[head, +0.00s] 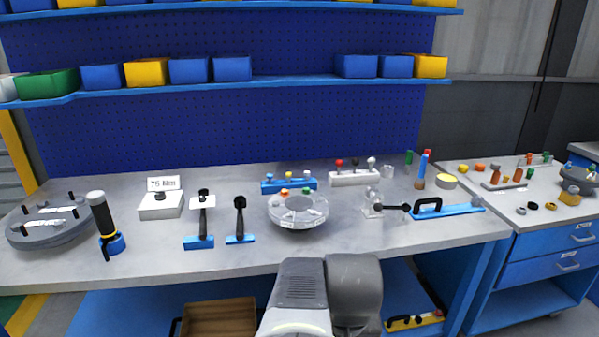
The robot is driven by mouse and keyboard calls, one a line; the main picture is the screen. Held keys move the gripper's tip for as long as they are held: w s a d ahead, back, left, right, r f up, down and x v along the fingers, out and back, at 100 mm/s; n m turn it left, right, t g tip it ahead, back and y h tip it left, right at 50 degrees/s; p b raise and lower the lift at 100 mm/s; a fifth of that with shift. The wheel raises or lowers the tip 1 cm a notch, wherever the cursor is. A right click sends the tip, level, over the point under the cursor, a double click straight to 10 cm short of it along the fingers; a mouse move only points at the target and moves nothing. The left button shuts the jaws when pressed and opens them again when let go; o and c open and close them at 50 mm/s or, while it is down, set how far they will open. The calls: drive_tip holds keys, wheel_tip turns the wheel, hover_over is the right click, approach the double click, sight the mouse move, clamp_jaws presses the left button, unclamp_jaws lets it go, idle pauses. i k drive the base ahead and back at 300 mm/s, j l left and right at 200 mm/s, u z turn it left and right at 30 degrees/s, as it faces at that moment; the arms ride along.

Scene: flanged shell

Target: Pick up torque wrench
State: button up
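No thing on the grey workbench (330,245) is marked as a torque wrench, and I cannot tell for sure which one it is. Two dark long-handled tools, a left one (203,216) and a right one (239,214), stand at blue bases left of centre. A thick black tool with a pale grey end (102,218) leans in a blue ring holder (117,244) at the left. A white block (160,207) with a "75 Nm" sign (162,183) stands between these. My grey arm shows at the bottom centre; my gripper is not in view.
A clear round dish (297,214) sits mid-bench. A grey flanged disc (45,232) lies far left. A blue bar with black handle (447,208) lies right, beside a grey fixture with black knob (374,205). A side table (509,217) holds small parts. The bench front is mostly clear.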

sight(204, 215)
drive_tip(key=i+j+u, duration=0.1)
drive_tip(key=i+u, duration=0.25)
drive_tip(key=u, duration=0.15)
drive_tip(key=i+u, duration=0.35)
drive_tip(key=u, duration=0.15)
drive_tip(key=i+l+u, duration=0.1)
drive_tip(key=i+u, duration=0.2)
drive_tip(key=u, duration=0.15)
